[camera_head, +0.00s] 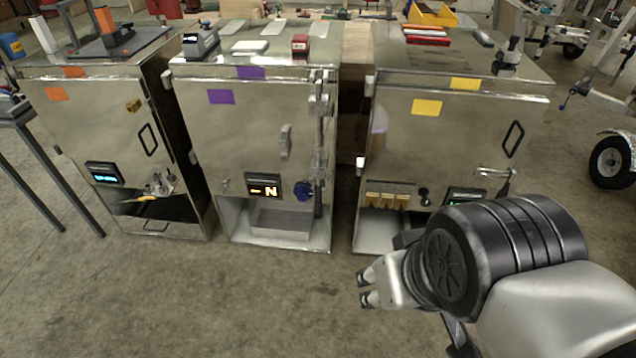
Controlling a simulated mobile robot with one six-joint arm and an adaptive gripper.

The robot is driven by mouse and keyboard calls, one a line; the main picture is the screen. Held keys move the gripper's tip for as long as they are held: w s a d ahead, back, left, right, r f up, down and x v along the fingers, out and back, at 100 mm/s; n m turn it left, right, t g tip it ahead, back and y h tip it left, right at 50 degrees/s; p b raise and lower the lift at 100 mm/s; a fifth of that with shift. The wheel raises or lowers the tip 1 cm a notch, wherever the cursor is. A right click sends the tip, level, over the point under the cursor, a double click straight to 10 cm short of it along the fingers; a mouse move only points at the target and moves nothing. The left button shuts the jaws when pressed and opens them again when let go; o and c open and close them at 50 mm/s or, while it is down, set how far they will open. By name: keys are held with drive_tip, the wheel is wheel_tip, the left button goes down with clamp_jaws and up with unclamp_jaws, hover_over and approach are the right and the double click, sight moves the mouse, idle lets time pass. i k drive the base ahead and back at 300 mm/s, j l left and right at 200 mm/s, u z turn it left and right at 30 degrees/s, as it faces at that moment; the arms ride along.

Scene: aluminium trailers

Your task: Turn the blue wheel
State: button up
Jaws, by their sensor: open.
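The blue wheel (303,190) is a small dark-blue knob low on the right side of the middle metal cabinet's front (240,135), the cabinet with purple labels. It sits beside a vertical rod (319,160) and just right of a small display (263,187). My gripper (364,288) is at the lower right, in front of the right cabinet, with its fingertips pointing left. It is open and apart from the wheel, lower and to its right in the picture. Part of the gripper is hidden behind my wrist.
A left cabinet (95,120) with orange labels and a right cabinet (450,140) with yellow labels flank the middle one. A metal tray (281,222) sits in the middle cabinet's lower opening. A table (20,120) stands at far left. The concrete floor (200,300) in front is clear.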

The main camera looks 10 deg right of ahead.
sight(303, 192)
drive_tip(key=i+j, duration=1.05)
drive_tip(key=j+u, duration=0.05)
drive_tip(key=j, duration=0.05)
